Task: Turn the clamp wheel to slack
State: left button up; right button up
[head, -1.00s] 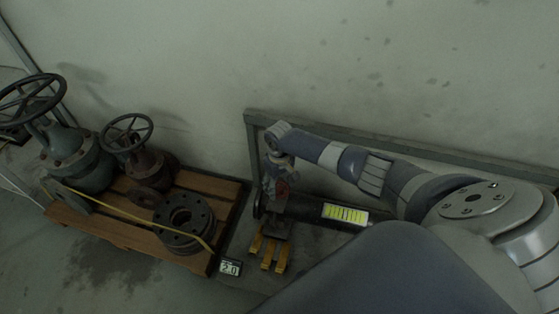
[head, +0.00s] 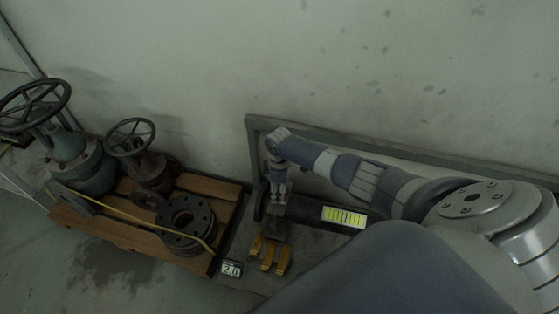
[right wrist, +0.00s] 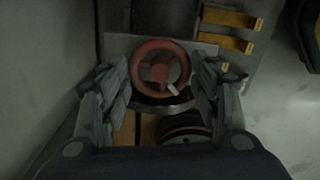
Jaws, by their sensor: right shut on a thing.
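The red clamp wheel (right wrist: 160,68) faces me in the right wrist view, with a small pale mark on its lower right rim. My right gripper (right wrist: 165,72) has one finger on each side of the wheel and is shut on its rim. In the head view my right gripper (head: 278,190) points down at the left end of a dark bench fixture and mostly hides the wheel there. My left gripper is in neither view.
Yellow prongs (head: 270,254) and a small display (head: 231,268) are in front of the fixture. A striped yellow-green label (head: 344,216) is to its right. A wooden pallet (head: 130,235) with valves and flanges is at left. A grey rail (head: 400,154) runs behind.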

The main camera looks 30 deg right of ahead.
jog(key=shift+s+f+n, duration=0.1)
jog(key=shift+s+n, duration=0.05)
jog(key=shift+n, duration=1.15)
jog(key=o, duration=1)
jog(key=shift+o, duration=0.2)
jog(key=shift+r, duration=0.7)
notch_tip(320, 180, up, 11)
jog(key=shift+f, duration=0.15)
